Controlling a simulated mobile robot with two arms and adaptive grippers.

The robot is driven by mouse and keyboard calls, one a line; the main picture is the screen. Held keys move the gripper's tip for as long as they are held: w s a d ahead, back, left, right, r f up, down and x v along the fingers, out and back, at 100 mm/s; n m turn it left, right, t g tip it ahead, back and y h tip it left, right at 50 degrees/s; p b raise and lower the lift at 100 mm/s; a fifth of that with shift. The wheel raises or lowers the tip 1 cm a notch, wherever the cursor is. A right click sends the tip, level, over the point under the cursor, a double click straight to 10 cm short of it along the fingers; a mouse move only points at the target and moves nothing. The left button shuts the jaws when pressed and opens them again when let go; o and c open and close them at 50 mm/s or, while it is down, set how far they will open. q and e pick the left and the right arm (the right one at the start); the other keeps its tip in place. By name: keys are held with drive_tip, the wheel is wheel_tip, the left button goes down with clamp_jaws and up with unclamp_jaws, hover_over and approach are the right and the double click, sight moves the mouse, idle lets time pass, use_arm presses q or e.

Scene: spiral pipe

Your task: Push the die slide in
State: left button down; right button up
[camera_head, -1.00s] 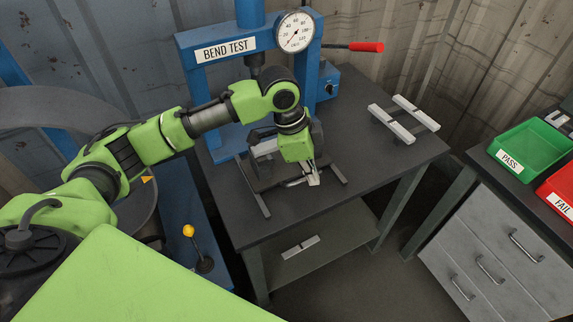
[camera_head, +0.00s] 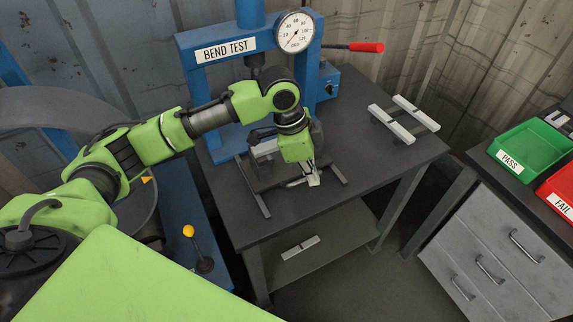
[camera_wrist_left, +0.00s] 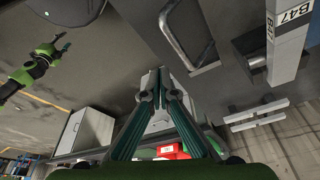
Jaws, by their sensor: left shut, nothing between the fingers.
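The die slide (camera_head: 262,181), a dark plate with side rails, lies on the bench under the bend test press (camera_head: 222,50) and sticks out at its front. A metal bar rests above it, partly hidden by my arm. My left gripper (camera_head: 313,180) points down at the slide's front right part, fingers together and empty; I cannot tell whether they touch it. In the left wrist view, the closed fingertips (camera_wrist_left: 164,72) are beside a grey loop handle (camera_wrist_left: 168,38). A green arm with a dark gripper (camera_wrist_left: 62,42), apparently my right, is small at the left there.
Metal bars on a rack (camera_head: 403,118) stand at the bench's right. A red-tipped lever (camera_head: 366,47) sticks out from the press. A green PASS tray (camera_head: 533,148) and red FAIL tray (camera_head: 560,190) are on the right-hand cabinet. The bench's front right is clear.

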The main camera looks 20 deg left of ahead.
sight(295, 170)
use_arm(q)
drive_tip(key=shift+f, duration=0.15)
drive_tip(key=shift+f+b, duration=0.65)
drive_tip(key=shift+f, duration=1.8)
drive_tip(key=shift+w+a+p, duration=0.2)
drive_tip(key=shift+w+a, duration=0.7)
drive_tip(key=shift+a, duration=0.25)
drive_tip(key=shift+w+a+p, duration=0.2)
drive_tip(key=shift+w+a, duration=0.65)
drive_tip(key=shift+a, duration=0.25)
drive_tip(key=shift+w+a, duration=0.8)
drive_tip(key=shift+a, duration=0.25)
drive_tip(key=shift+w+a, duration=0.8)
drive_tip(key=shift+a, duration=0.25)
drive_tip(key=shift+w+a+b, duration=0.35)
drive_tip(key=shift+w+a, duration=0.5)
drive_tip(key=shift+a, duration=0.2)
drive_tip(key=shift+w+a+b, duration=0.3)
drive_tip(key=shift+w+a, duration=0.55)
drive_tip(key=shift+a, duration=0.2)
drive_tip(key=shift+w+a+b, duration=0.4)
drive_tip(key=shift+w+a, duration=0.2)
drive_tip(key=shift+a, duration=0.2)
drive_tip(key=shift+w+a+b, duration=0.35)
drive_tip(key=shift+w+a, duration=0.25)
drive_tip(key=shift+a, duration=0.15)
wheel_tip(295, 170, up, 7)
drive_tip(key=s+d+p, duration=0.1)
drive_tip(key=p, duration=0.7)
